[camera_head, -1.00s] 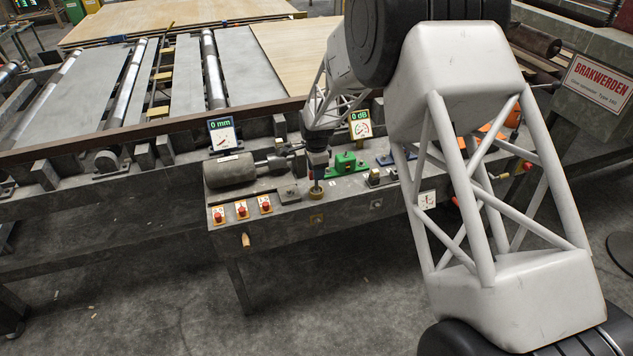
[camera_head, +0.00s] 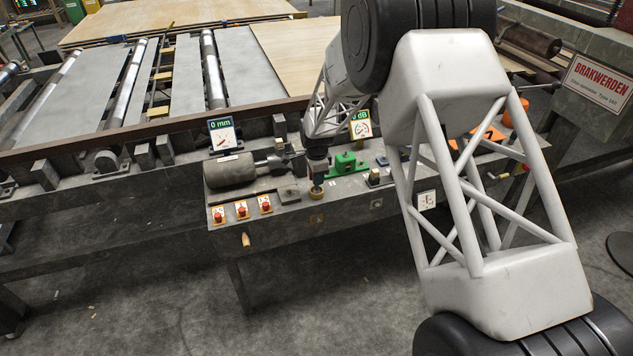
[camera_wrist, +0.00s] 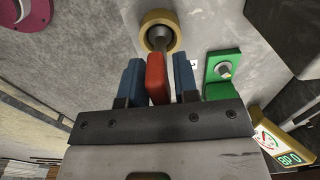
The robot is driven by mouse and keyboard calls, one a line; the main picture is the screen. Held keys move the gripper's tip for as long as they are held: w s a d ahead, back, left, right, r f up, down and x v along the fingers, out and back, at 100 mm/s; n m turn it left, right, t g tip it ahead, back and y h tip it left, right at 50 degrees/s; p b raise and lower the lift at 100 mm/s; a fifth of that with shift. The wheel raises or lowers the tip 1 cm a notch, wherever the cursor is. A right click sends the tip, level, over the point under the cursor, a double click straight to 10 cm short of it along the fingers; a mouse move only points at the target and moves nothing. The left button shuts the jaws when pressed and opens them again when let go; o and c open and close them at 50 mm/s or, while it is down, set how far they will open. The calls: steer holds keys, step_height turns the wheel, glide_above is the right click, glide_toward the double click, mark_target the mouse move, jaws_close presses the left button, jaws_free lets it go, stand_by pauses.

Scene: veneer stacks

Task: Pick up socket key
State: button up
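The socket key (camera_wrist: 156,78) shows in the wrist view as a red handle with a short grey shaft. Its shaft end sits in a round brass-coloured ring (camera_wrist: 173,22). My gripper (camera_wrist: 159,75) has two blue fingers, one on each side of the red handle. In the head view my gripper (camera_head: 317,165) is small and dark above the brass ring (camera_head: 316,193) on the bench front; the key is mostly hidden there.
A green block (camera_head: 345,162) stands just right of my gripper, and a grey motor cylinder (camera_head: 229,171) lies to the left. Several red buttons (camera_head: 241,209) line the bench edge. Display signs (camera_head: 221,134) stand behind.

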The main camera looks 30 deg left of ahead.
jaws_close()
steer(key=shift+r, duration=0.15)
steer(key=shift+r, duration=0.9)
steer(key=shift+s+d+r, duration=0.15)
steer(key=shift+s+r, duration=0.1)
steer(key=shift+r, duration=0.55)
steer(key=s+d+r, duration=0.1)
steer(key=s+d, duration=0.8)
steer(key=s, duration=0.3)
steer(key=shift+d+r, duration=0.15)
steer(key=shift+d, duration=0.15)
steer(key=shift+a, duration=0.1)
steer(key=w+a+r+m, duration=0.1)
steer(key=w+a+r, duration=0.1)
steer(key=a, duration=0.7)
steer(key=w+a+r+m, duration=0.2)
steer(key=w+a, duration=0.3)
steer(key=a, duration=0.3)
steer(key=shift+a+r, duration=0.35)
steer(key=shift+r, duration=0.15)
